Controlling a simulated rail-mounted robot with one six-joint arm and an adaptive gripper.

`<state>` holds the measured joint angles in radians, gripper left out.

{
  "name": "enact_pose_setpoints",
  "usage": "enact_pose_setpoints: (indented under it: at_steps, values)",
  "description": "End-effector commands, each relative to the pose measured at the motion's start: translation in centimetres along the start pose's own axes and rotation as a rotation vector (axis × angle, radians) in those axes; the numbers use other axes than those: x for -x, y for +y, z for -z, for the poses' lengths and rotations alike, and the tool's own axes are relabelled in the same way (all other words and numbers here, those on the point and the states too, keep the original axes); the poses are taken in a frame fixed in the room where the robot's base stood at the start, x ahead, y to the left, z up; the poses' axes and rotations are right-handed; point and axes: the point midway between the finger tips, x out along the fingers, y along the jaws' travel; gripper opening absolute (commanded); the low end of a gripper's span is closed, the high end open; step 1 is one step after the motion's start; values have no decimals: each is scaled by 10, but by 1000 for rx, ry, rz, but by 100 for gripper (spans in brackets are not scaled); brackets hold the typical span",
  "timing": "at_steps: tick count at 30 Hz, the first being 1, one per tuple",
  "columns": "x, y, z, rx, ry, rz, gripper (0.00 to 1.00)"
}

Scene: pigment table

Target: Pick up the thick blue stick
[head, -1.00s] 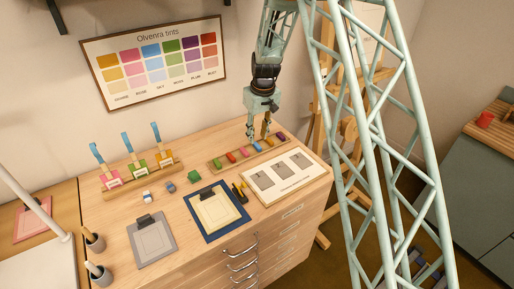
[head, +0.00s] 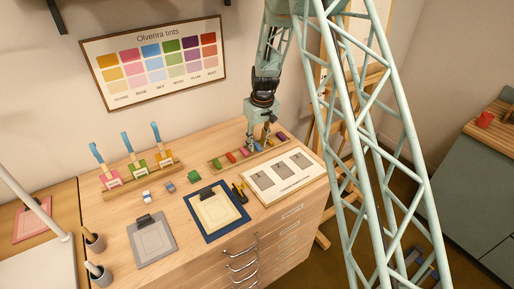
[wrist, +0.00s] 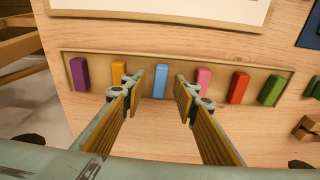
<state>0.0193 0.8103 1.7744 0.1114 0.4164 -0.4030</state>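The blue stick (wrist: 161,82) lies in a shallow wooden tray (wrist: 216,67), in a row of coloured sticks. My gripper (wrist: 160,85) is open, with one finger on each side of the blue stick in the wrist view. No contact between the fingers and the stick shows. In the head view my gripper (head: 258,143) is down at the tray (head: 217,162), and its fingers mostly hide the blue stick there.
In the wrist view an orange stick (wrist: 119,74) and a pink stick (wrist: 203,79) flank the blue one closely. Purple (wrist: 80,74), red (wrist: 239,88) and green (wrist: 272,90) sticks lie farther out. A white board with grey cards (head: 300,183) lies in front of the tray.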

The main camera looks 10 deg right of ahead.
Motion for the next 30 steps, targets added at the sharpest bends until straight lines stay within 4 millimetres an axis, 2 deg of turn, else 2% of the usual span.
enact_pose_setpoints:
  at_steps: [16, 24, 30]
  values:
    - [0, 0, 0, 0, 0, 0, 27]
    - [0, 0, 0, 0, 0, 0, 5]
    - [0, 0, 0, 0, 0, 0, 4]
